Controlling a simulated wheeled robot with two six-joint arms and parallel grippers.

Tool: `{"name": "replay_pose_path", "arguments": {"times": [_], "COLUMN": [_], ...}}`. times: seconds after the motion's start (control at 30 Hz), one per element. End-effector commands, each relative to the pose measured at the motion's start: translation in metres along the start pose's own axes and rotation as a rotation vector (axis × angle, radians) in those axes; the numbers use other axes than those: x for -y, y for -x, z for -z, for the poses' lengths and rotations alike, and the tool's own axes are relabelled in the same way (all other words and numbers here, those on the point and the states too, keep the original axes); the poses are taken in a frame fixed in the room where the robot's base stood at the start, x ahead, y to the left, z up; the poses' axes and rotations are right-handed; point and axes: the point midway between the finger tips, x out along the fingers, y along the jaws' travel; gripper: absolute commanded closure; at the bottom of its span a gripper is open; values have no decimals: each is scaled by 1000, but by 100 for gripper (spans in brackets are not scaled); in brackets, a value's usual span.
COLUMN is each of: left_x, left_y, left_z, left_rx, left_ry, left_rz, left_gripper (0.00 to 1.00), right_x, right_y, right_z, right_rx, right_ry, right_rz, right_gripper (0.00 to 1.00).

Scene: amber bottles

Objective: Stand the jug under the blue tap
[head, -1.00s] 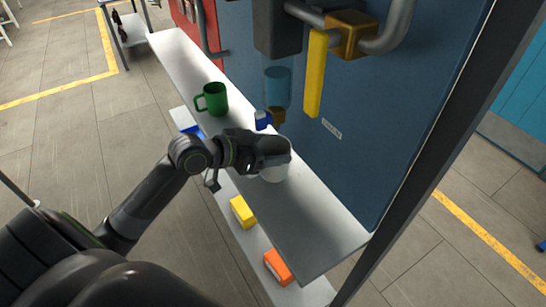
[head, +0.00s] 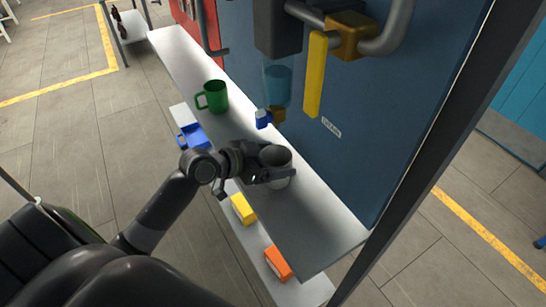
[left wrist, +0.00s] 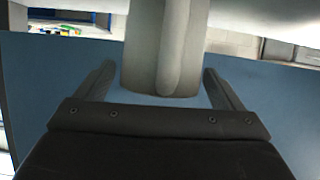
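A grey-white open-topped jug (head: 276,157) stands upright on the upper shelf. The blue tap (head: 263,118), with a brass body, sits on the blue panel under a clear blue vessel. In the head view the jug shows just below this tap; I cannot tell if it is straight beneath the outlet. My left gripper (head: 268,174) is at the jug's near side. In the left wrist view the jug (left wrist: 145,40) and its handle stand between the spread fingers of this gripper (left wrist: 160,75), with gaps on both sides. My right gripper is not in view.
A green mug (head: 212,96) stands farther along the upper shelf (head: 320,245). A yellow lever (head: 317,75) on a brass valve hangs above right. A lower shelf holds blue (head: 193,136), yellow (head: 243,209) and orange (head: 277,263) items. The shelf's near right end is clear.

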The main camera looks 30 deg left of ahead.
Motion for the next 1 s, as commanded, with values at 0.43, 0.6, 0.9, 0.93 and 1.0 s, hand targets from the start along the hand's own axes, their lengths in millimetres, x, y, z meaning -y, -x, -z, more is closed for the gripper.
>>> {"name": "replay_pose_path", "arguments": {"times": [0.43, 0.6, 0.9, 0.93, 1.0], "left_x": [1, 1, 0, 1, 1], "left_y": [6, 27, 65, 69, 76], "left_z": [2, 1, 2, 1, 2], "left_rx": [1, 3, 5, 6, 5], "left_ry": [-3, -6, -5, -5, -5], "left_rz": [2, 2, -1, 2, 3], "left_gripper": [9, 9, 9, 9, 9], "right_x": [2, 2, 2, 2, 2], "right_y": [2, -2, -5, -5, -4], "right_z": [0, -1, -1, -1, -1], "right_rx": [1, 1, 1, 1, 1], "right_ry": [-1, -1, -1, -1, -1], "right_rz": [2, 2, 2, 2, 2], "right_gripper": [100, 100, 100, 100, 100]}}
